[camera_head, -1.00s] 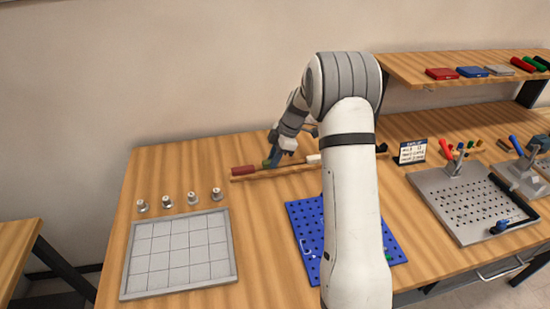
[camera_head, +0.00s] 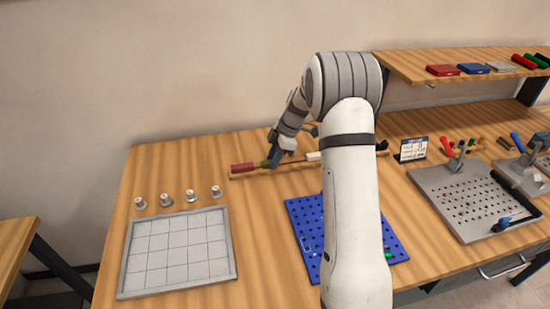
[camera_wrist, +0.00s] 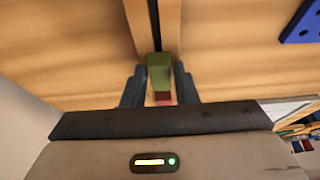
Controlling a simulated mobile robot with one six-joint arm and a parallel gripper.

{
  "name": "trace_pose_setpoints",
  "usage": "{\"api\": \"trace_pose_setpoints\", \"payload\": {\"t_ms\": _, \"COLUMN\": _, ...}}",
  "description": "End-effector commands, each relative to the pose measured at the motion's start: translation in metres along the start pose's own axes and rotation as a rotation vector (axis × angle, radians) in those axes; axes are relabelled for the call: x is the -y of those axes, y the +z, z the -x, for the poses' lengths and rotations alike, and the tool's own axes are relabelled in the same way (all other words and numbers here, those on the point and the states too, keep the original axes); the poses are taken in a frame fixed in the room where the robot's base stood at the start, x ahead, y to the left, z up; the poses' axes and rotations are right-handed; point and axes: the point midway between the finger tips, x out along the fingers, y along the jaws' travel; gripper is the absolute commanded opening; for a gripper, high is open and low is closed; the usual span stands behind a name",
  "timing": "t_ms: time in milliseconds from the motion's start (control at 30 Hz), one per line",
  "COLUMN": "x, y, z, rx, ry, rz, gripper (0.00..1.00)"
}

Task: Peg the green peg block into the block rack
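The block rack (camera_head: 236,177) is a long, narrow wooden strip with a dark groove, lying toward the back of the table; it also shows in the wrist view (camera_wrist: 170,25). The green peg block (camera_head: 266,163) is at the rack, right of a red block (camera_head: 243,167). In the wrist view the green block (camera_wrist: 158,62) stands between my two fingers, in line with the groove. My gripper (camera_wrist: 159,80) has a finger on each side of it; whether they touch it is unclear. The block's lower end and any peg are hidden.
A white piece (camera_head: 314,156) lies along the rack to the right. A blue pegboard (camera_head: 303,222) is in front, partly behind my arm. A grey grid tray (camera_head: 179,250) and several small metal pieces (camera_head: 191,196) are at left. A shelf (camera_head: 440,64) overhangs the back right.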

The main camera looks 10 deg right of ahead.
Motion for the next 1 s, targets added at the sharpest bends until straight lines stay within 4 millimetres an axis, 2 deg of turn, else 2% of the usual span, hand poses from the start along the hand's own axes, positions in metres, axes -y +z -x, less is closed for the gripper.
{"api": "trace_pose_setpoints", "payload": {"t_ms": 33, "x": 0.000, "y": 0.000, "z": 0.000, "rx": 0.000, "ry": 0.000, "rz": 0.000, "gripper": 0.30}}
{"api": "trace_pose_setpoints", "payload": {"t_ms": 200, "x": 0.000, "y": 0.000, "z": 0.000, "rx": 0.000, "ry": 0.000, "rz": 0.000, "gripper": 0.44}}
{"api": "trace_pose_setpoints", "payload": {"t_ms": 500, "x": 0.000, "y": 0.000, "z": 0.004, "rx": 0.000, "ry": 0.001, "rz": 0.001, "gripper": 0.45}}
{"api": "trace_pose_setpoints", "payload": {"t_ms": 900, "x": -0.001, "y": 0.000, "z": 0.064, "rx": 0.000, "ry": 0.003, "rz": 0.001, "gripper": 0.45}}
{"api": "trace_pose_setpoints", "payload": {"t_ms": 1000, "x": -0.001, "y": 0.000, "z": 0.074, "rx": 0.000, "ry": 0.001, "rz": 0.000, "gripper": 0.45}}
